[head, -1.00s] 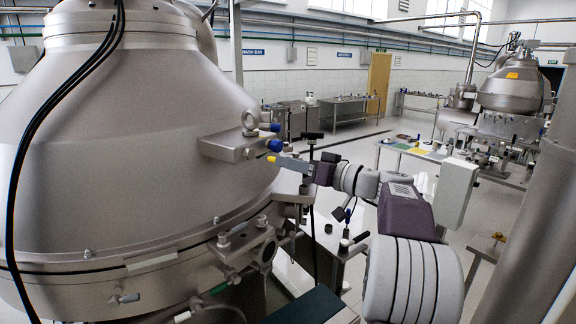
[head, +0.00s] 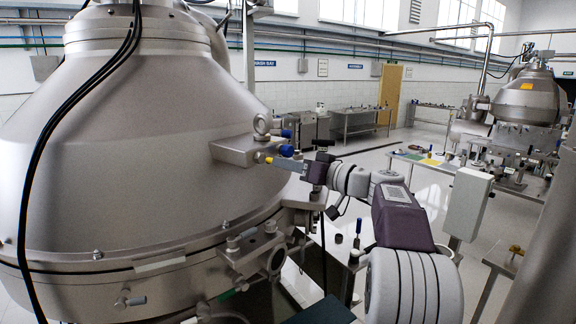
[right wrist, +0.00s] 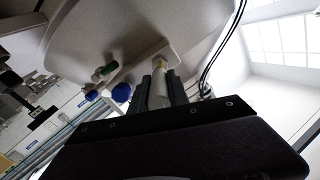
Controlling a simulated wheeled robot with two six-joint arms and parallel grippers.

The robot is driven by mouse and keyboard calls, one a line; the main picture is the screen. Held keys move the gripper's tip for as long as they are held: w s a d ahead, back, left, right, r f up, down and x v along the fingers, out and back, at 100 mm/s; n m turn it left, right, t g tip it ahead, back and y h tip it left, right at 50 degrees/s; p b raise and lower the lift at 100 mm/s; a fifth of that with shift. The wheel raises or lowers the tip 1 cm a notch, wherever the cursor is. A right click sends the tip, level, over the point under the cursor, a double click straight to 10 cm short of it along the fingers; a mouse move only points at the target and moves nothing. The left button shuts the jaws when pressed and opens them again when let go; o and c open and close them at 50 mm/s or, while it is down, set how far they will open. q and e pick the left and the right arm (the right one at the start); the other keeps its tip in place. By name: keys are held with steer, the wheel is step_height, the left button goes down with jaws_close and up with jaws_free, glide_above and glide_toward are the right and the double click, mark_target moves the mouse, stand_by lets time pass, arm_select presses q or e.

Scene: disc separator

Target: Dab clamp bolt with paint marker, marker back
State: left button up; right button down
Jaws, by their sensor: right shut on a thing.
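My right gripper (head: 288,164) is shut on the paint marker, a pale pen with a yellow tip (head: 268,160), held roughly level and pointing left. The tip is at the bolt head (head: 259,157) on the end of the steel clamp block (head: 228,151) on the separator's side; whether they touch I cannot tell. In the right wrist view the marker (right wrist: 158,92) sits between the two dark fingers, its yellow tip close to the block. My left gripper is not in view.
An eye bolt (head: 262,125) stands on the block. Blue-capped parts (head: 286,150) stick out just above the marker. The large separator bowl (head: 130,150) fills the left. Black cables (head: 75,95) hang over it. A bench with coloured mats (head: 430,162) stands at the right.

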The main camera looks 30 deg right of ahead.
steer(key=shift+w+a+f, duration=0.1)
steer(key=shift+w, duration=0.05)
steer(key=shift+w, duration=0.15)
steer(key=shift+w+a+b, duration=0.15)
steer(key=shift+w+b, duration=0.1)
steer(key=shift+b, duration=0.1)
steer(key=shift+w+a+b, duration=0.1)
steer(key=shift+w+b, duration=0.05)
steer(key=shift+b, duration=0.65)
stand_by(0.6)
stand_by(0.4)
